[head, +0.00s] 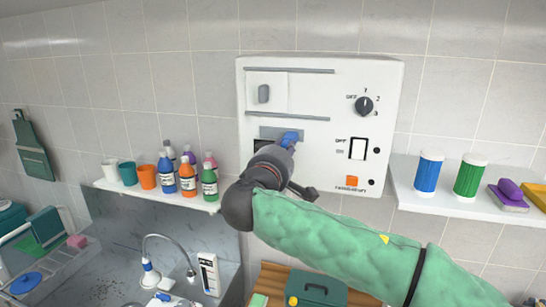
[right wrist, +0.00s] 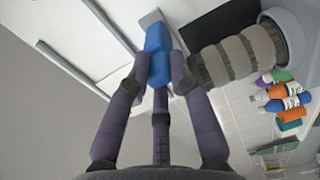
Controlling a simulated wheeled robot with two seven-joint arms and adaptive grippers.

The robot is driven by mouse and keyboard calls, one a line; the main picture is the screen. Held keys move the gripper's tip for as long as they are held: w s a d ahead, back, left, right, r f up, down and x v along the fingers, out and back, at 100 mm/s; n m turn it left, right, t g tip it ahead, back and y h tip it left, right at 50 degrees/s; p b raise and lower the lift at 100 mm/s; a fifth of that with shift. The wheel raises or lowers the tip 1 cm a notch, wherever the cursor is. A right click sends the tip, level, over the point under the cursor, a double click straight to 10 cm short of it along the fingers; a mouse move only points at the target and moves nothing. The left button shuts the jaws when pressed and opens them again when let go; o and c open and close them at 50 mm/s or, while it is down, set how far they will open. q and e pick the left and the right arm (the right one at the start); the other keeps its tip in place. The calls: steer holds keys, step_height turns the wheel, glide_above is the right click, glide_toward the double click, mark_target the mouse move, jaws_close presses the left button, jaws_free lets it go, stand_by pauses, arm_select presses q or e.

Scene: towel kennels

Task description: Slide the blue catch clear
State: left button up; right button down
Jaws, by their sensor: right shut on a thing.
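The blue catch (head: 289,138) sits on the front of a white wall panel (head: 320,92), just below a horizontal grey rail, at the right end of a dark slot (head: 267,132). My right gripper (head: 281,147) reaches up to the panel and is shut on the catch. In the right wrist view, the catch (right wrist: 158,48) is a blue block between the fingers (right wrist: 158,76). The gripper hides the lower part of the catch and some of the panel around it. My left gripper is not in view.
The panel also bears a small white sliding door (head: 277,91), a dark dial (head: 364,105), a white switch (head: 358,149) and an orange button (head: 355,181). Shelves with bottles and cups (head: 147,176) and with canisters (head: 428,172) flank it. A worktop lies below.

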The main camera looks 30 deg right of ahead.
steer(key=shift+s+d+r, duration=0.1)
steer(key=shift+r, duration=0.05)
steer(key=c, duration=1.1)
jaws_free()
steer(key=shift+o, duration=0.2)
steer(key=shift+s, duration=0.1)
steer(key=v, duration=1.2)
